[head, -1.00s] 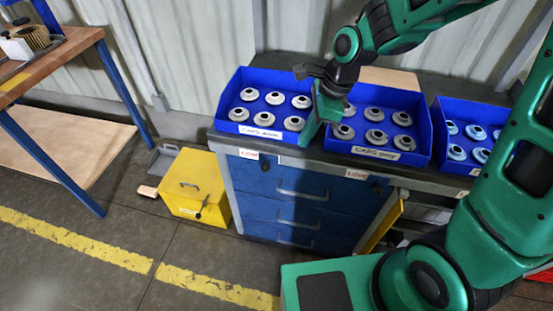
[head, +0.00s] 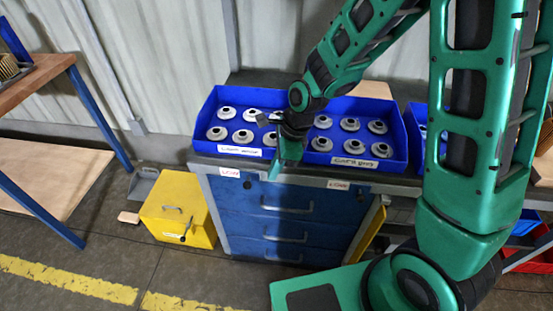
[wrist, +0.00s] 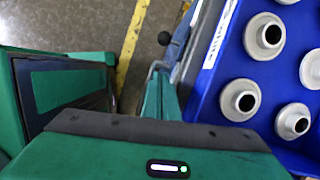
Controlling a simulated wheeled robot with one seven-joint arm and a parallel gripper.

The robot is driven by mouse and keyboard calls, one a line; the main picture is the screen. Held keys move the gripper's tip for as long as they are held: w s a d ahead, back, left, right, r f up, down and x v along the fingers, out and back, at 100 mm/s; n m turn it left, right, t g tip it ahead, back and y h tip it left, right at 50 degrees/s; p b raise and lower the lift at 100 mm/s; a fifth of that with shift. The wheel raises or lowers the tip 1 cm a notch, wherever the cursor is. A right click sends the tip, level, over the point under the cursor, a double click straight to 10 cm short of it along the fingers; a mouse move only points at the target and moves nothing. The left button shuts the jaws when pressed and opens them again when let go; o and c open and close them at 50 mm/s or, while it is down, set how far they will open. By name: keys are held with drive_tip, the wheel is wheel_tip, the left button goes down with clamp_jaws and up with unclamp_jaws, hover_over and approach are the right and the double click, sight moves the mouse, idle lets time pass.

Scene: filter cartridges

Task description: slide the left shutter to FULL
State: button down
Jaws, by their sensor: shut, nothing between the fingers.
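The blue cabinet (head: 285,225) carries a small white label (head: 229,172) with red lettering at its upper left and a similar label (head: 337,184) at its upper right. I cannot read FULL on either. My gripper (head: 275,174) is shut and empty, pointing down at the cabinet's front top edge, just right of the left label. It hides part of the front there. In the wrist view, a black ball knob (wrist: 164,38) stands just beyond my gripper's fingers (wrist: 162,92), seemingly apart from them. The left shutter's plate cannot be made out; I cannot tell its position.
Blue bins of grey caps stand on the cabinet: a left bin (head: 203,149) and a middle bin (head: 398,158), on either side of my gripper. A yellow box (head: 176,231) stands on the floor at left. A wooden-topped bench (head: 45,70) is farther left.

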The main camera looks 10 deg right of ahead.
sight(258, 177)
drive_tip(key=a+f, duration=0.2)
drive_tip(key=shift+w+a+f, duration=0.1)
drive_tip(key=shift+w+a, duration=0.05)
drive_tip(key=shift+a, duration=0.2)
drive_tip(key=shift+w+a+f, duration=0.15)
drive_tip(key=shift+a, duration=0.75)
drive_tip(key=a, duration=0.2)
drive_tip(key=w+a, duration=0.1)
drive_tip(key=a, duration=0.1)
drive_tip(key=w+a, duration=0.1)
drive_tip(key=a, duration=0.1)
drive_tip(key=shift+w, duration=0.15)
drive_tip(key=shift+a, duration=0.25)
